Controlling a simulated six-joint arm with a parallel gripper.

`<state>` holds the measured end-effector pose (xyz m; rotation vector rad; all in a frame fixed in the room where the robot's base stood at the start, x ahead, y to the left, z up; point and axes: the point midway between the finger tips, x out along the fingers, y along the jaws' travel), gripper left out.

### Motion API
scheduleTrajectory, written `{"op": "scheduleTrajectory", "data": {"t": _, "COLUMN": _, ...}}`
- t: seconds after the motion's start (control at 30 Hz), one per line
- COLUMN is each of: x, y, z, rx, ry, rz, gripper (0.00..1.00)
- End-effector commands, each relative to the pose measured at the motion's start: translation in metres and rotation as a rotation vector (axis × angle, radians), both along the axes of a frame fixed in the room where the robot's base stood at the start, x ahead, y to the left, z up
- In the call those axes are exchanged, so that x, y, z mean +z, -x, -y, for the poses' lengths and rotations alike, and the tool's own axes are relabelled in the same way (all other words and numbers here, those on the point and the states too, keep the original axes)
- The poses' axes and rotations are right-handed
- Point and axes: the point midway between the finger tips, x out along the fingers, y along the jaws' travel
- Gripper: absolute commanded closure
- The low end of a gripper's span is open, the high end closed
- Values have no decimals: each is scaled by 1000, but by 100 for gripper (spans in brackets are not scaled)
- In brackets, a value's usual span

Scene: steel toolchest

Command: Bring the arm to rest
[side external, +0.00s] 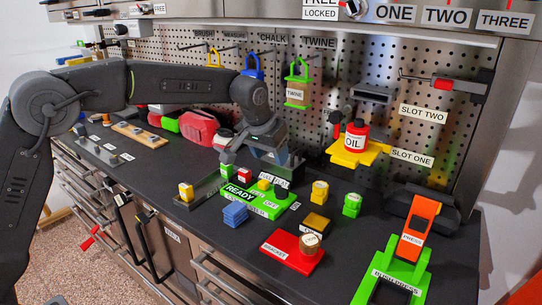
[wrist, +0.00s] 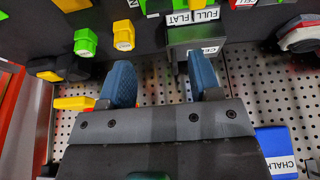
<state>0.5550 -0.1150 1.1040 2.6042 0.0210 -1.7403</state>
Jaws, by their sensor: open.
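My gripper (side external: 266,160) is at the middle of the workbench (side external: 325,205), pointing down, just above and behind the green tray marked READY (side external: 262,205). In the wrist view its two blue fingers (wrist: 163,78) stand apart with nothing held between them. A grey block with a label (wrist: 205,42) shows beyond the right finger, partly hidden by it. I cannot tell from these views whether a finger touches it. My arm reaches in from the left over the bench.
A pegboard (side external: 320,75) with hanging tags backs the bench. The red OIL can (side external: 357,135) stands on a yellow shelf. Small yellow and green blocks stand between.

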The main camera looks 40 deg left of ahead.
Motion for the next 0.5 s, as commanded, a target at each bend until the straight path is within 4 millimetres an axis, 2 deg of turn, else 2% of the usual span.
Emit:
{"op": "scheduleTrajectory", "data": {"t": 0.17, "x": 3, "y": 3, "z": -1, "rx": 0, "ry": 0, "rz": 2, "gripper": 43}}
{"op": "scheduleTrajectory", "data": {"t": 0.27, "x": 15, "y": 17, "z": -6, "rx": 1, "ry": 1, "rz": 8, "gripper": 43}}
{"op": "scheduleTrajectory", "data": {"t": 0.37, "x": 36, "y": 47, "z": -16, "rx": 1, "ry": 3, "rz": 19, "gripper": 43}}
{"op": "scheduleTrajectory", "data": {"t": 0.5, "x": 61, "y": 106, "z": -31, "rx": -3, "ry": 4, "rz": 35, "gripper": 43}}
